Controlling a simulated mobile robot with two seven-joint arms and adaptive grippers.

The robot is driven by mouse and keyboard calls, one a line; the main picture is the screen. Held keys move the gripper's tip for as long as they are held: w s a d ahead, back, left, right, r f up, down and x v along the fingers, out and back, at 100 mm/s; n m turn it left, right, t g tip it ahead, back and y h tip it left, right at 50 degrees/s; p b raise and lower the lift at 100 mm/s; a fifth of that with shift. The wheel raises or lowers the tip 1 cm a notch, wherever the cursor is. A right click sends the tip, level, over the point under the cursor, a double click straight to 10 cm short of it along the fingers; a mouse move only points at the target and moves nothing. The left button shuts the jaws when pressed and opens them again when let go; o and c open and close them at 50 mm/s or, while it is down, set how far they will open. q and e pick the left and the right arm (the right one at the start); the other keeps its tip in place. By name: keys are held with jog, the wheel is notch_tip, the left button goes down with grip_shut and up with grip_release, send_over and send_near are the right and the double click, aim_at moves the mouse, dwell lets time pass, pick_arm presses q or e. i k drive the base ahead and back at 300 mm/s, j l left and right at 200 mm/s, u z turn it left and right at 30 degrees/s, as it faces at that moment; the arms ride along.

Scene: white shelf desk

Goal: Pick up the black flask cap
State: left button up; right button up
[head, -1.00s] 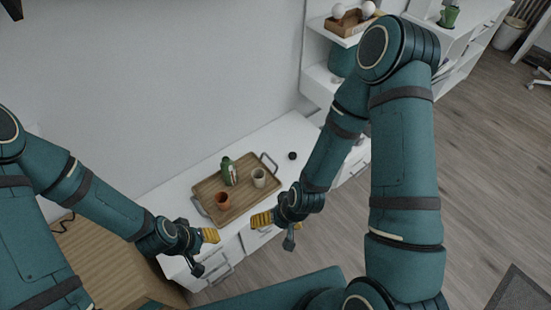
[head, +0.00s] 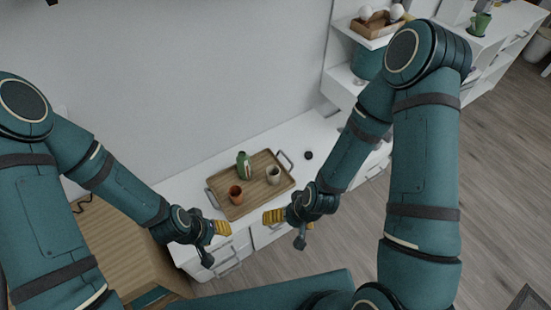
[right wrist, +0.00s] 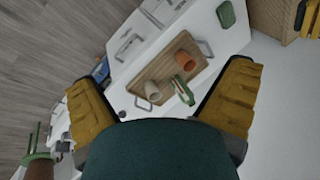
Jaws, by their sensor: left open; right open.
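The black flask cap (head: 308,155) is a small dark round piece on the white desk top, just beyond the right end of the wooden tray. My left gripper (head: 222,229) is open and empty, further left.
The wooden tray (head: 232,211) with raised handles also holds an orange cup (head: 236,195) and a pale cup (head: 273,175). The white desk (head: 318,128) is bare around the cap. A shelf unit (head: 338,72) rises behind on the right, and a wall stands behind the desk.

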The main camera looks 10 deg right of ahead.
aim_at(308, 155)
jog(key=l+u, duration=0.1)
jog(key=u, duration=0.65)
jog(key=l+u, duration=0.35)
jog(key=l, duration=0.15)
jog(key=l+u, duration=0.5)
jog(key=l, duration=0.25)
jog(key=k+l, duration=0.15)
jog(key=l, duration=0.2)
jog(key=l+u, duration=0.15)
jog(key=l, duration=0.2)
jog(key=k+l, duration=0.1)
jog(key=l, duration=0.2)
jog(key=k+l, duration=0.1)
jog(key=l, duration=0.2)
jog(key=k+l, duration=0.1)
jog(key=l, duration=0.2)
